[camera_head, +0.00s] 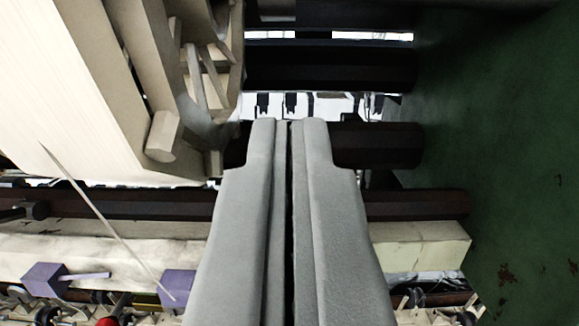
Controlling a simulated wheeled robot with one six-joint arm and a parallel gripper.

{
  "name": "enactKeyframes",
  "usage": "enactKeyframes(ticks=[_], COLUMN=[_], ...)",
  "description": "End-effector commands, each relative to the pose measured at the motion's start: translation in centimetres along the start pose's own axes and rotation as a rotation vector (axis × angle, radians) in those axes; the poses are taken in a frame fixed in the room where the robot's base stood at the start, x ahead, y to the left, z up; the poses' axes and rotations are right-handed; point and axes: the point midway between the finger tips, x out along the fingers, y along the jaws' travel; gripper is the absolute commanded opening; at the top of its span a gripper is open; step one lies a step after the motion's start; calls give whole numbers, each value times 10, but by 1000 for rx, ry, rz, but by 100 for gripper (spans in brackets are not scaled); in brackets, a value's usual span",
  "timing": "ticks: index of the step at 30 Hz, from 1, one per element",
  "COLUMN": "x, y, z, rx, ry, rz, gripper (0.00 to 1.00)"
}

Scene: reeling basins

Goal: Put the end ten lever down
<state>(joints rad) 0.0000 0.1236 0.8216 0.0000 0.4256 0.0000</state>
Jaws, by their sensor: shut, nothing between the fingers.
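My gripper (288,122) reaches up the middle of the view with its two grey fingers together and nothing between them. At the lower left are two purple blocks. I cannot tell which part is the end ten lever. My fingers hide what lies directly behind them.
A pale wooden frame with a hexagonal peg (162,136) fills the upper left, close to my fingertips. Dark horizontal bars (330,66) cross behind my gripper. A pale beam (425,245) runs below them. A green surface (510,180) on the right is clear.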

Motion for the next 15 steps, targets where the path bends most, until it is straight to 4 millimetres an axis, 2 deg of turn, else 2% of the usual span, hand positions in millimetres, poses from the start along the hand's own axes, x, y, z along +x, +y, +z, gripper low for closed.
enactKeyframes(ticks=[15], x=[-2], y=[0], z=[10], rx=[0], ry=[0], rz=[0], gripper=[0])
